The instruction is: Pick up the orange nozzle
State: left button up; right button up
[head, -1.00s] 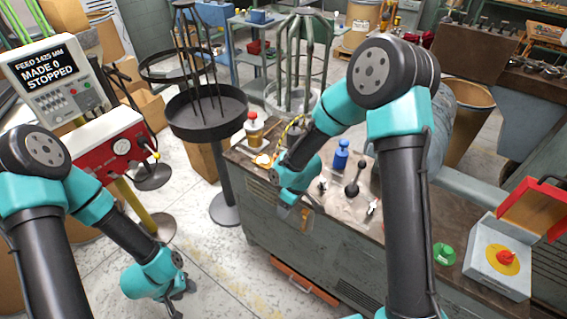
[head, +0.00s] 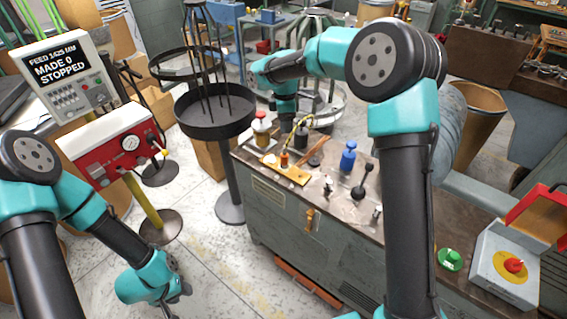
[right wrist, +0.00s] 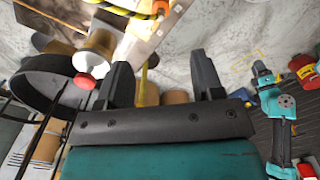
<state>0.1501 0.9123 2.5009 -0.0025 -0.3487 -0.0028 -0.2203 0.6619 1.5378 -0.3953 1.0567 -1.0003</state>
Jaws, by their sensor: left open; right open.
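A small orange piece, which looks like the orange nozzle (head: 284,159), stands on a yellow-tan plate (head: 292,174) near the bench's back left. A thin yellow hose (head: 293,129) arches close to it. My right gripper (head: 285,112) is beyond and above that plate, pointing down; its tips are hard to make out in the head view. The right wrist view shows its two fingers (right wrist: 162,82) spread apart with nothing gripped. An orange piece (right wrist: 160,8) at that view's top edge may be the nozzle. My left gripper (head: 178,293) hangs open and empty low over the floor, left of the bench.
A red-capped jar (head: 261,130) stands left of the plate. A blue bottle (head: 348,157) and a black lever (head: 364,182) are to the right. A round black tray stand (head: 215,122) is beside the bench. A control box (head: 500,275) sits at the right.

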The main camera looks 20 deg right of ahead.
aim_at(284, 154)
jog(key=shift+f, duration=0.1)
notch_tip(284, 154, down, 12)
jog(key=shift+f, duration=0.1)
dwell(0.4)
jog(key=shift+s+f, duration=0.1)
jog(key=shift+f, duration=2.45)
jog(key=shift+c, duration=0.3)
grip_shut()
